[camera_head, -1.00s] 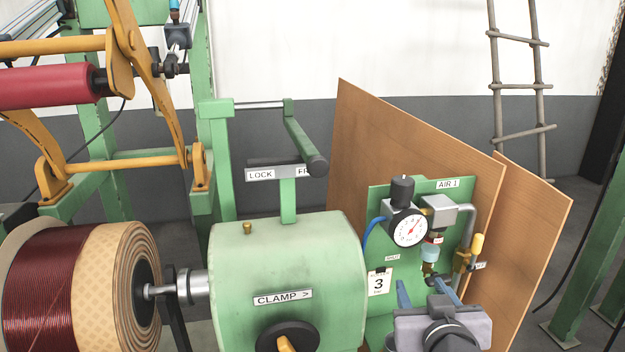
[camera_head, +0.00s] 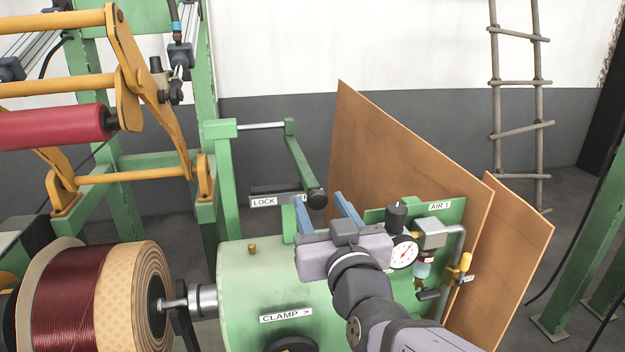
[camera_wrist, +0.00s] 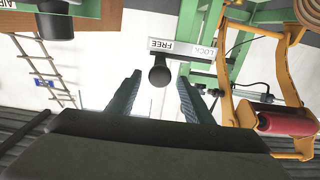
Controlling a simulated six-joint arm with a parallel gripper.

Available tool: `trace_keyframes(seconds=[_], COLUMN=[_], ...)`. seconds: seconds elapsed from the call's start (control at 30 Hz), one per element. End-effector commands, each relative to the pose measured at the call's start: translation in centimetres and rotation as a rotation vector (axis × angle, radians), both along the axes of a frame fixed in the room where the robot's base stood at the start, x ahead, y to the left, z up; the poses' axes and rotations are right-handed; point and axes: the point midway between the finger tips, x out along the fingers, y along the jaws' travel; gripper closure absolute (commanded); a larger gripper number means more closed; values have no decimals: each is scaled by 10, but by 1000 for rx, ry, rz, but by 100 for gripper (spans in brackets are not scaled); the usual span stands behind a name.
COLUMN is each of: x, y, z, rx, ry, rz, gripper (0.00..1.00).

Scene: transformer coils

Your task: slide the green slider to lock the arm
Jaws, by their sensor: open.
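The green slider arm (camera_head: 301,160) hangs from a thin rod and ends in a dark round knob (camera_head: 316,198). The knob is at the right part of the plate marked LOCK (camera_head: 264,202), on the FREE side. In the wrist view the knob (camera_wrist: 159,76) lies ahead, between the finger lines, below the FREE label (camera_wrist: 174,46); LOCK (camera_wrist: 203,51) is to its right. My gripper (camera_head: 327,208) is open, its blue fingers in front of the knob in the head view. My gripper (camera_wrist: 157,88) shows no contact with the knob. The FREE label is hidden in the head view.
A green clamp housing (camera_head: 245,285) stands below, with a copper coil (camera_head: 70,290) at left. A gauge panel marked AIR 1 (camera_head: 440,206) and wooden boards (camera_head: 400,150) stand at right. Yellow linkage with a red roller (camera_head: 50,127) is at upper left.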

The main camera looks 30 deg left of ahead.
Motion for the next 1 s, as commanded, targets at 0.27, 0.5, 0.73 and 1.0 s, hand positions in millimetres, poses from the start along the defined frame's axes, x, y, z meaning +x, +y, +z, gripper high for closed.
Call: trace_keyframes(seconds=[0.27, 0.5, 0.73, 1.0], x=[6, 24, 41, 51], y=[5, 22, 40, 50], z=[1, 2, 2, 0], rx=[-1, -2, -1, -1], ry=[-1, -1, -2, -2], rz=[-2, -3, -3, -3], gripper=[53, 53, 53, 53])
